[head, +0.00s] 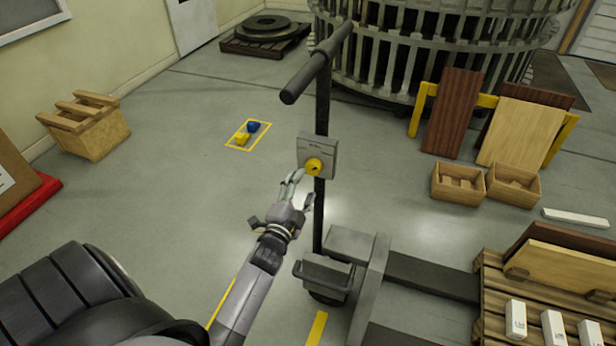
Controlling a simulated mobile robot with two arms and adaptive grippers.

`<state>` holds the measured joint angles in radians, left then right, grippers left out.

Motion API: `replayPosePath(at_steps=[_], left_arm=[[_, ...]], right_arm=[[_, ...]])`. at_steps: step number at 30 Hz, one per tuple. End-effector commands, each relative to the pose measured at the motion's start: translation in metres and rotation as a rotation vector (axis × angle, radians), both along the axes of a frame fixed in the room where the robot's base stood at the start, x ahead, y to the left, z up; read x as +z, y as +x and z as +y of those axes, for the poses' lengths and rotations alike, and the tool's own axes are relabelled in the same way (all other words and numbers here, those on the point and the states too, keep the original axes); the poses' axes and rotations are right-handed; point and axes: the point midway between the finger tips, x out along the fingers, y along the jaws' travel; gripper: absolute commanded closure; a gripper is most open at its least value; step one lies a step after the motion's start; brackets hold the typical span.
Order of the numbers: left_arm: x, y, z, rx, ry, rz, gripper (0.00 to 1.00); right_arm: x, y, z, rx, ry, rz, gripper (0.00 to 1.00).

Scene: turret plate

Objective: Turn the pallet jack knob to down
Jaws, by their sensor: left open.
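The pallet jack (325,275) stands in the middle of the head view, with an upright handle post and a dark T-bar on top. A grey control box (311,146) is fixed to the post and carries a round yellow knob (314,166). The knob's setting and the small lettering are too small to read. My left gripper (300,188) is open and empty, just below and a little left of the knob. I cannot tell whether a fingertip touches the box. My right gripper is out of view.
A wooden pallet (491,301) with boards and white blocks lies at the lower right. Two open wooden boxes (457,186) and leaning panels stand at the right. A wooden crate (88,137) stands at the left. The floor between crate and jack is mostly clear, with yellow and blue items (243,137).

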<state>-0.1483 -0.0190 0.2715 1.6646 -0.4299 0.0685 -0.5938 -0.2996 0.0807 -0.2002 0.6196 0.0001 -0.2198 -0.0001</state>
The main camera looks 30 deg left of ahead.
Motion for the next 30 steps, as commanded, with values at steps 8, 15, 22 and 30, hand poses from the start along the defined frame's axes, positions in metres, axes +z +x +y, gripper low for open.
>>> replayPosePath(at_steps=[8,15,22,30], left_arm=[[-0.001,-0.045,-0.011,0.000,0.000,0.001,0.42],[0.000,-0.055,-0.013,0.001,0.000,-0.001,0.42],[0.000,-0.055,-0.013,0.001,0.001,-0.001,0.42],[-0.002,-0.055,-0.014,-0.001,-0.003,0.003,0.42]], right_arm=[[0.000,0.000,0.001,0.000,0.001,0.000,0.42],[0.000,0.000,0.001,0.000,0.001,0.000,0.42],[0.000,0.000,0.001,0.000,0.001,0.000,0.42],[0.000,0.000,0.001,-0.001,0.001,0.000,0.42]])
